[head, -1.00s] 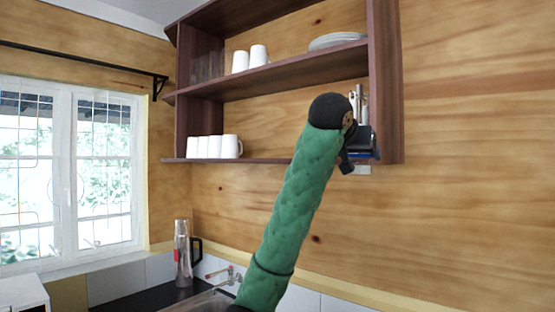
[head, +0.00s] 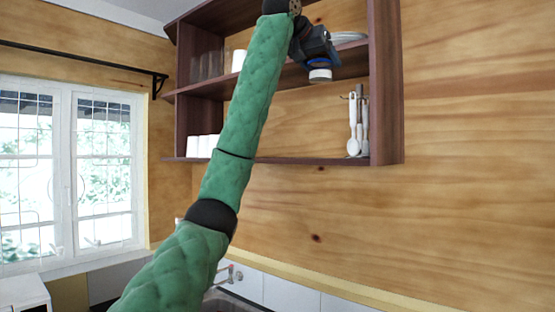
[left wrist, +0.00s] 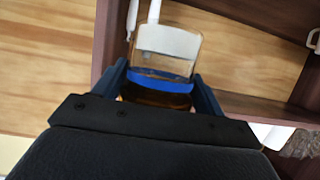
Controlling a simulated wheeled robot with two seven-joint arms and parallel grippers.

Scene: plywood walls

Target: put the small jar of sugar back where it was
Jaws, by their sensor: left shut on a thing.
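My left gripper (head: 318,56) is up in front of the wall shelf, near the middle board. It is shut on a small jar (head: 320,75), which shows a white end pointing downward. In the left wrist view the jar (left wrist: 160,88) has clear glass, a blue band and amber-brown contents, with a pale end away from the gripper. It sits between the two blue fingers, clear of the boards as far as I can tell. My right gripper is not in view.
The shelf (head: 386,100) has a lower board (head: 290,160) with an empty stretch in the middle. White utensils on a stand (head: 353,125) are at its right end. White mugs (head: 203,146) stand at its left. Plates (head: 350,37) and a white mug (head: 238,60) are on the board above.

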